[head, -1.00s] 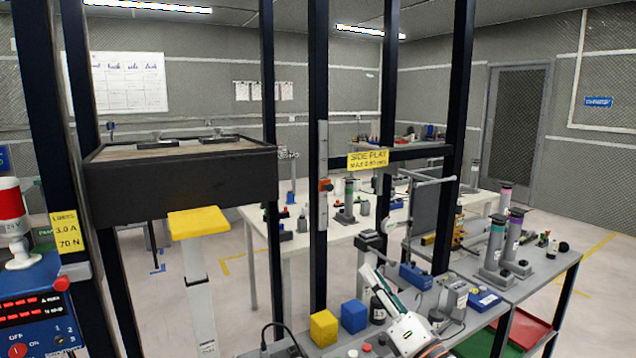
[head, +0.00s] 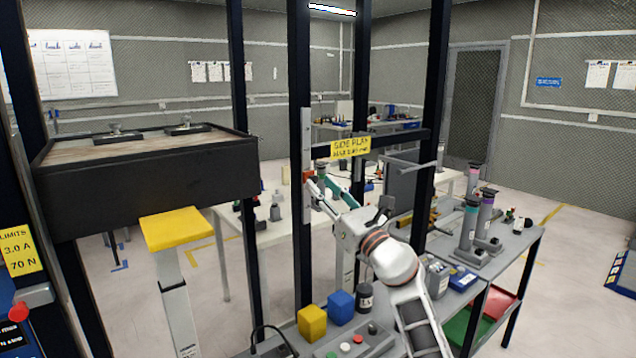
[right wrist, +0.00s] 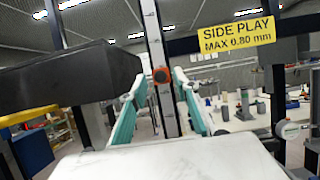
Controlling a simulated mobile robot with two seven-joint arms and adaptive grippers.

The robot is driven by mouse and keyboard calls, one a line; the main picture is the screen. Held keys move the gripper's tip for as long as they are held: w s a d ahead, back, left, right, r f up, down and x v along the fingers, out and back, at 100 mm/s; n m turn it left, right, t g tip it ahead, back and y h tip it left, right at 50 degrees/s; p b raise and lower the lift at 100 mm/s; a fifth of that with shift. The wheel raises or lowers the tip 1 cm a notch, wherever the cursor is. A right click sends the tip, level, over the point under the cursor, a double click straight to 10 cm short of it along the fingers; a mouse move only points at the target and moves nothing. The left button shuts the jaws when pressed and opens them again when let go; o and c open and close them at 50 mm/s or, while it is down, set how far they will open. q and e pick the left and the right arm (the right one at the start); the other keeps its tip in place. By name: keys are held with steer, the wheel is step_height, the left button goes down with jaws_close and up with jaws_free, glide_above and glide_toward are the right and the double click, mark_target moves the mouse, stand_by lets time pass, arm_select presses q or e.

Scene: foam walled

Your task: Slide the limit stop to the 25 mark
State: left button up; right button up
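The limit stop is a small orange-red slider (head: 308,175) with a round knob (right wrist: 161,75), on an upright pale scale (head: 306,130) fixed to a black post. The scale's numbers are too small to read. My right gripper (head: 318,188) reaches up from the lower right to the stop. In the right wrist view its two teal-lined fingers (right wrist: 160,95) are apart, one on each side of the knob, with a gap between them. I cannot tell how deep the fingertips reach around it. My left gripper is out of view.
A yellow "SIDE PLAY" label (head: 350,148) sits on a crossbar right of the scale. A black-sided box (head: 150,185) stands left. Below are yellow (head: 312,322) and blue (head: 341,306) blocks on a bench. Black posts stand around the arm.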

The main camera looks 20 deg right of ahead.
steer(key=shift+x, duration=1.15)
jaws_close()
step_height(320, 180, down, 5)
steer(key=b, duration=0.2)
steer(key=shift+b, duration=0.35)
jaws_free()
